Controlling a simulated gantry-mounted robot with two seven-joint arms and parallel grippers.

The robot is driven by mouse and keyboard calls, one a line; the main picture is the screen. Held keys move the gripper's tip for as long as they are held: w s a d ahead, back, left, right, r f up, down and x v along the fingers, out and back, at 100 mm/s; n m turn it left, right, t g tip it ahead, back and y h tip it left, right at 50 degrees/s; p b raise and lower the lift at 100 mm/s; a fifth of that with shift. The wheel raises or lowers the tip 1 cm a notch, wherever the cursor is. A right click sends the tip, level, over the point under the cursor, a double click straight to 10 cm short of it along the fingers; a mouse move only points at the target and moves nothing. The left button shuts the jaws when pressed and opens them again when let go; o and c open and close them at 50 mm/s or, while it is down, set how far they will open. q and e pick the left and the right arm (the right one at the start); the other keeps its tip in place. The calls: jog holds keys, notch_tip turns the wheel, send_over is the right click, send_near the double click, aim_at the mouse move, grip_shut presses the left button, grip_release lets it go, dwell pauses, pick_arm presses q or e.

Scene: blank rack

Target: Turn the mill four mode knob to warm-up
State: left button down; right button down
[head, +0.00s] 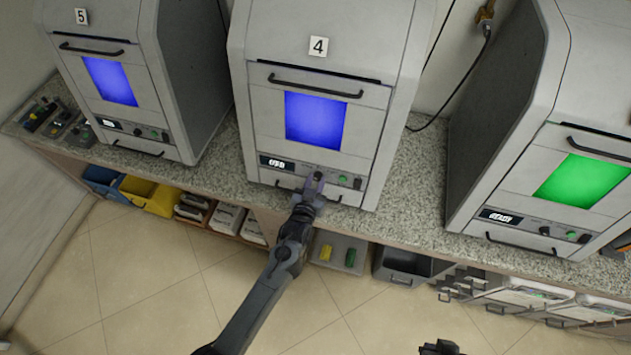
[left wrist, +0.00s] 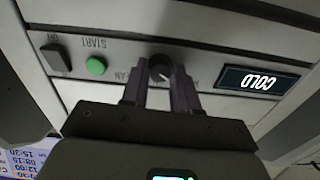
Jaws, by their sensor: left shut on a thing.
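Mill four (head: 316,115) is the grey machine in the middle of the head view, marked with a 4 and showing a blue window. Its mode knob (left wrist: 160,66) is black and round, with a light pointer mark, and sits on the lower panel. My left gripper (head: 314,183) reaches up to that panel, and its two purple fingers (left wrist: 160,80) are shut on the knob from either side. The small display (left wrist: 254,81) beside the knob reads COLD, upside down in the wrist view. My right gripper (head: 440,347) shows only as a dark piece at the bottom edge.
A green START button (left wrist: 96,65) and a black switch (left wrist: 56,58) sit beside the knob. Mill five (head: 108,80) stands left, and a machine with a green window (head: 582,181) stands right. Bins and trays, including a yellow one (head: 148,196), lie below the granite counter (head: 420,185).

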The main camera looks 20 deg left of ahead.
pick_arm(q)
jog(key=shift+n, duration=0.4)
jog(key=c, duration=0.8)
grip_release()
jog(key=shift+c, duration=0.2)
jog(key=shift+s+r, duration=0.1)
jog(key=shift+s, duration=0.55)
jog(key=v, duration=0.9)
jog(key=shift+s+p, duration=0.25)
jog(key=shift+p, duration=0.1)
jog(key=shift+r, duration=0.1)
